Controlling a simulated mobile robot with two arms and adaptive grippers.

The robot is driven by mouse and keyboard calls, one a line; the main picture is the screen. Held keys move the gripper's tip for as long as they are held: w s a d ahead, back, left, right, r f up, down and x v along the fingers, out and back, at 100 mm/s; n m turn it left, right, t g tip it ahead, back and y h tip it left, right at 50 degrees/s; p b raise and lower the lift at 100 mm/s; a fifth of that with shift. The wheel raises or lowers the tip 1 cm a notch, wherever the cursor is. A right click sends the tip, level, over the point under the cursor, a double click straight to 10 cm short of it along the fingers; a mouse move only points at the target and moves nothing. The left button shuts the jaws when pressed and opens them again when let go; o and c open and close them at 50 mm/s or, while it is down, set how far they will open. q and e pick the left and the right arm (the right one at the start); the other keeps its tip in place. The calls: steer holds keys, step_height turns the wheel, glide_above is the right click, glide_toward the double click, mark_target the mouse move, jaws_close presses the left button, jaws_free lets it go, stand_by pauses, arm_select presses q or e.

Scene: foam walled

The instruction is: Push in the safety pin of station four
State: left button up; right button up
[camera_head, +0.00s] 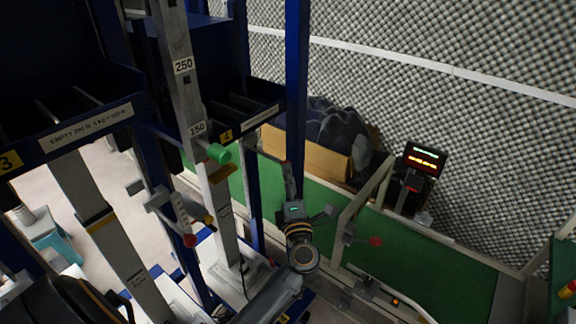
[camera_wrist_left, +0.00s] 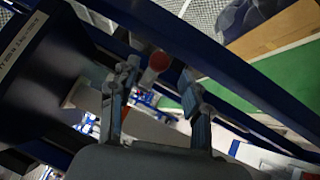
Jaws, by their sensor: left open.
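Station four carries a label "4" (camera_head: 227,135) on its dark blue bin. In the left wrist view a round red knob (camera_wrist_left: 159,61), which looks like the safety pin's head, shows between the spread fingers of my left gripper (camera_wrist_left: 154,88). I cannot tell whether they touch it. In the head view my left gripper (camera_head: 290,181) points up beside the blue upright, below and right of the bin. A small reddish spot (camera_head: 285,161) shows by its tip. How far the pin sticks out is hidden. My right gripper is not in view.
A grey post (camera_head: 176,75) with "250" and "150" labels and a green knob (camera_head: 219,153) stands left. A blue upright (camera_head: 296,90) is close to my gripper. A cardboard box (camera_head: 305,152) and lit display (camera_head: 425,158) stand behind.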

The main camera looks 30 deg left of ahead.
arm_select(q)
steer(key=shift+x, duration=1.85)
jaws_close()
